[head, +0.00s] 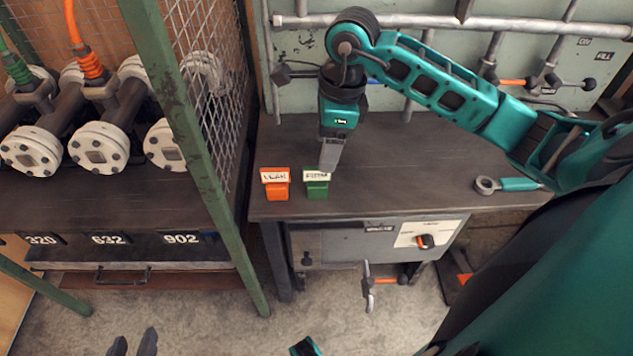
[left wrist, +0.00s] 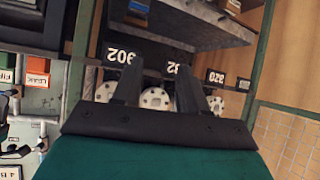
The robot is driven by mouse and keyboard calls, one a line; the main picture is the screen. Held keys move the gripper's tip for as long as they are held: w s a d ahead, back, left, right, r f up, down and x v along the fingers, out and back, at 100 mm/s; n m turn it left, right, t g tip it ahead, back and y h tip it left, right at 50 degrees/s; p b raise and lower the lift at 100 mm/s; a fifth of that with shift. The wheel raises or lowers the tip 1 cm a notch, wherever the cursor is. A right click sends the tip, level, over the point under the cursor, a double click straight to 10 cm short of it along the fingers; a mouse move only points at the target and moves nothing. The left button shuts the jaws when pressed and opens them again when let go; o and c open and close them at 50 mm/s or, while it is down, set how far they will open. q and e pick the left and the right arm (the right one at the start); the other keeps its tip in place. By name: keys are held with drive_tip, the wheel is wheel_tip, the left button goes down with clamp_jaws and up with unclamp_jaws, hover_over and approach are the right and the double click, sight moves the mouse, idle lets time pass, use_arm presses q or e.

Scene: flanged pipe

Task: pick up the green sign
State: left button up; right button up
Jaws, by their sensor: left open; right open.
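The green sign (head: 317,191) is a small green block with a white label on top. It stands near the front edge of the dark workbench, just right of a similar orange sign (head: 276,190). My right gripper (head: 328,168) points down just behind and slightly right of the green sign, close above the bench. Its jaws look narrow from this angle, and I see nothing held. My left gripper (head: 133,345) is low at the bottom left, far from the sign. In the left wrist view its two fingers (left wrist: 157,92) are apart and empty.
The workbench (head: 400,160) is mostly clear, with a teal-handled ring tool (head: 508,185) at its right. A green-framed mesh cage post (head: 195,140) stands left of the signs. White flanged pipes (head: 98,145) sit on the left rack. Grey pipes run behind my right arm.

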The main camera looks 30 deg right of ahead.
hover_over(316, 181)
drive_tip(key=f, duration=0.2)
drive_tip(key=s+d+f, duration=0.1)
drive_tip(key=f, duration=0.1)
drive_tip(key=shift+f+b, duration=0.1)
drive_tip(key=shift+b, duration=0.3)
drive_tip(key=f, duration=0.1)
drive_tip(key=w+f+b, duration=0.1)
drive_tip(key=f, duration=0.1)
drive_tip(key=a+f, duration=0.1)
drive_tip(key=f, duration=0.1)
drive_tip(key=shift+w+f+b, duration=0.2)
drive_tip(key=shift+b, duration=0.15)
drive_tip(key=c, duration=1.2)
